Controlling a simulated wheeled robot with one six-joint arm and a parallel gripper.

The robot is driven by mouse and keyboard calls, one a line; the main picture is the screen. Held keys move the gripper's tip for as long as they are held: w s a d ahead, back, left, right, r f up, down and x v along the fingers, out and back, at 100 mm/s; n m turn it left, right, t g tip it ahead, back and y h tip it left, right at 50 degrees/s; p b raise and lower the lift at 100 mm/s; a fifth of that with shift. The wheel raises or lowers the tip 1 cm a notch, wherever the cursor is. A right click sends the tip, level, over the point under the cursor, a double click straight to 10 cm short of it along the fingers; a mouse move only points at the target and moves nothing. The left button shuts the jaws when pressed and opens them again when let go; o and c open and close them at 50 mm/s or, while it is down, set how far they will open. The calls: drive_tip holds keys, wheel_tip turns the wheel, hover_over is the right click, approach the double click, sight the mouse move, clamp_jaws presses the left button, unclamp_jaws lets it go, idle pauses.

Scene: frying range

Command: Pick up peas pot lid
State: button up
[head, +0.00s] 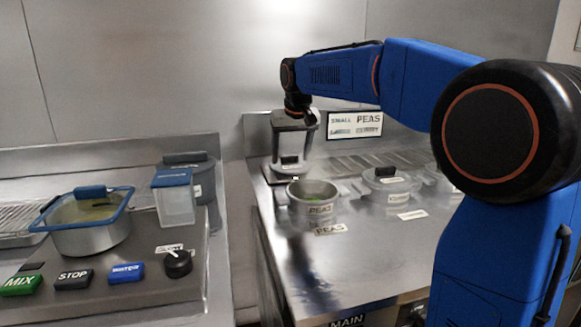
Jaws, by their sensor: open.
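A pale round lid (287,171) with a dark handle and a small white label lies just behind the pot, apparently on the counter. I take it for the peas pot lid, but its label is too small to read. My gripper (291,157) points down with its two fingers apart, directly over this lid. The fingers appear on either side of the handle; I cannot tell whether they touch it.
A lidded pot (387,189) stands to the right of the peas pot, with another partly behind my arm. A blue-rimmed fryer pot (90,225) and buttons (73,279) occupy the left counter. The right counter's front is clear.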

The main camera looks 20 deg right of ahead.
drive_tip(key=c, duration=1.2)
drive_tip(key=shift+r, duration=0.15)
